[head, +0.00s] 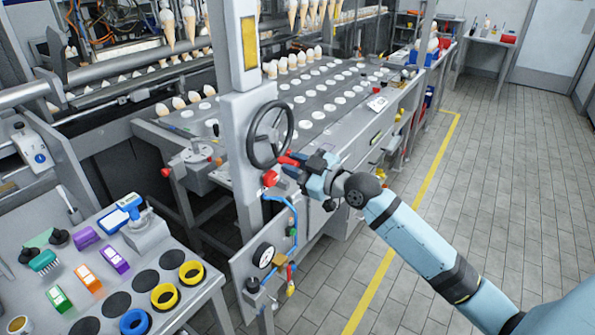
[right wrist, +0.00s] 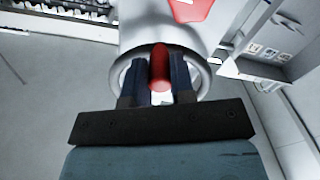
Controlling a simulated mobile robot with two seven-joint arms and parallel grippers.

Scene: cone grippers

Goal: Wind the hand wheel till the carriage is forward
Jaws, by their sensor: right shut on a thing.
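The hand wheel (head: 270,135) is a dark spoked ring on the side of a pale grey post. My right gripper (head: 291,163) is at the wheel's lower right. In the right wrist view its two dark fingers (right wrist: 160,82) are shut on the wheel's red handle (right wrist: 160,66), with a grey ring behind them. A row of cones (head: 305,12) hangs from the bars at the top of the machine, probably on the carriage. Its full travel cannot be judged from here. My left gripper is not in view.
A machine bed with rows of white round spots (head: 320,98) lies behind the wheel. A red knob (head: 270,178) and a gauge (head: 263,255) sit below it. A side bench with coloured rings (head: 165,296) stands at lower left. The tiled floor at right is open.

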